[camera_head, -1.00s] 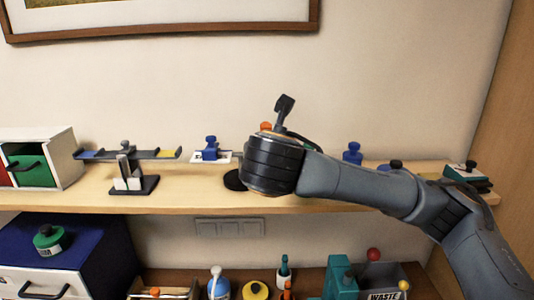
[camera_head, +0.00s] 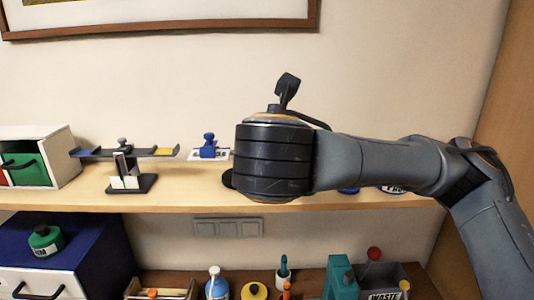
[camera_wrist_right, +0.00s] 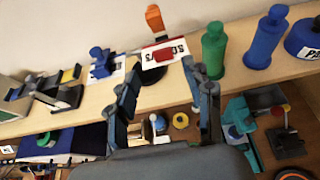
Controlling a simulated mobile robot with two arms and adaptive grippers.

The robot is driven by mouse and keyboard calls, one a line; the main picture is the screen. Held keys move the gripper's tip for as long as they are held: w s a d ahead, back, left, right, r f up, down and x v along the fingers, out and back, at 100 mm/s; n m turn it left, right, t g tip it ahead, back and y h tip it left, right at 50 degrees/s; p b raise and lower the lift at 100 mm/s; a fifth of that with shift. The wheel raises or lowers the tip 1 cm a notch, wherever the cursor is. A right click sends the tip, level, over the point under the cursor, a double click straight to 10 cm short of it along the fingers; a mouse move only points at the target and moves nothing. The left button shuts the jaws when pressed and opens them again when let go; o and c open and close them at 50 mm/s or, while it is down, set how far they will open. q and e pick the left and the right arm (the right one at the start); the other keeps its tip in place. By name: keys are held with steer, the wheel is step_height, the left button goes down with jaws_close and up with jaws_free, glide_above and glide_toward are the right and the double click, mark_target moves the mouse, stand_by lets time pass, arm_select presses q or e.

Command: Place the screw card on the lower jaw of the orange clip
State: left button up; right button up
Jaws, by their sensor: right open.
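The orange clip (camera_wrist_right: 154,18) stands on the shelf in the right wrist view, its orange part upright on a dark round base (camera_wrist_right: 150,76). A white card with dark lettering (camera_wrist_right: 178,47), apparently the screw card, shows just below it, with a red piece in front. I cannot tell whether the card rests on the lower jaw or above it. My right gripper (camera_wrist_right: 161,62) is open, its two dark fingers on either side of the card's area; no grip on the card shows. In the head view my right arm hides the clip and card. My left gripper is not in view.
Left of the clip are a blue clamp with a white card (camera_head: 209,147) and a dark balance-like stand (camera_head: 124,165). Right of it stand green (camera_wrist_right: 213,50) and blue (camera_wrist_right: 265,38) bottles. Below is a lower shelf with a waste bin (camera_head: 385,275) and several small items.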

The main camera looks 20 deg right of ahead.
steer(key=v, duration=0.4)
steer(key=shift+b, duration=0.4)
steer(key=shift+d, duration=0.1)
